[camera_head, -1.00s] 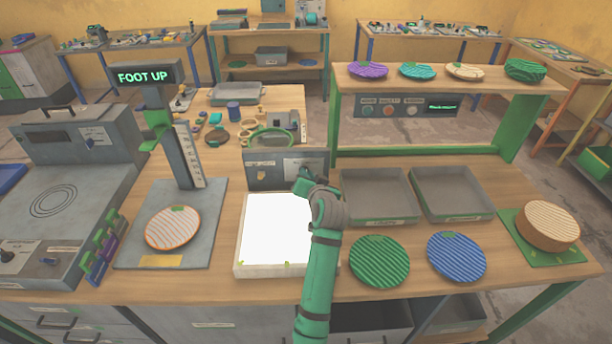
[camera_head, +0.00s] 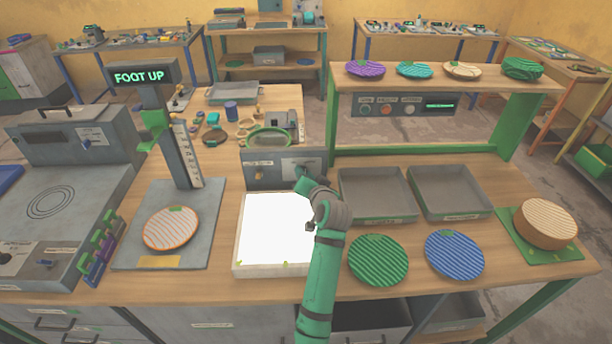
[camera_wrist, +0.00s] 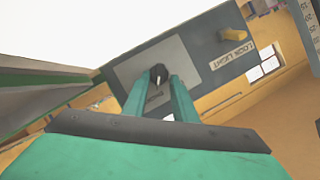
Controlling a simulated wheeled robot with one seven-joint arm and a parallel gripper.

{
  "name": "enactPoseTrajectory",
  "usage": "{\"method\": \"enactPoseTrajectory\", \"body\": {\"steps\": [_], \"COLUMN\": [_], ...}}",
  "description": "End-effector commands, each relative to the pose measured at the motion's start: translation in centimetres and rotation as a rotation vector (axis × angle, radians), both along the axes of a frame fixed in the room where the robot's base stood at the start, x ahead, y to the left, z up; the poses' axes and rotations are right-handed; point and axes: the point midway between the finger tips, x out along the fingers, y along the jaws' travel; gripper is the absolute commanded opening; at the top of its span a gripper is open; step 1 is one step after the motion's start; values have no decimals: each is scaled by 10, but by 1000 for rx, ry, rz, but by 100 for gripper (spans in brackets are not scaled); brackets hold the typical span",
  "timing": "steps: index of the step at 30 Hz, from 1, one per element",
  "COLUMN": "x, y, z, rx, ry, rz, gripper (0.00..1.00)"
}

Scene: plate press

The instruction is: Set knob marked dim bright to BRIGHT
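A grey control box (camera_head: 256,180) stands behind the glowing white light plate (camera_head: 270,230). In the wrist view, a small dark knob (camera_wrist: 158,76) with a pale pointer mark sits on a light grey label plate (camera_wrist: 130,72) on the box's face. The knob's lettering is partly hidden and unreadable. My gripper (camera_wrist: 160,88) points at the knob, its two green fingers apart with the knob at their tips, between them. Whether they touch it cannot be told. In the head view my gripper (camera_head: 304,184) is in front of the box's right half and the knob cannot be made out.
Grey trays (camera_head: 376,218) stand to the right, with green (camera_head: 378,260) and blue (camera_head: 455,255) striped discs in front. A gauge post (camera_head: 182,155) reading FOOT UP stands left.

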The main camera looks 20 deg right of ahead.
Motion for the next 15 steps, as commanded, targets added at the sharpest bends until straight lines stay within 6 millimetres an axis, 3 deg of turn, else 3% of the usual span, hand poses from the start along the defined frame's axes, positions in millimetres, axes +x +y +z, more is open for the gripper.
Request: {"method": "enactPoseTrajectory", "body": {"steps": [10,15], "x": [-2,-18], "y": [0,0], "z": [-2,4], "rx": [-1,-2], "ry": [4,3], "rz": [0,-1], "gripper": [29,29]}}
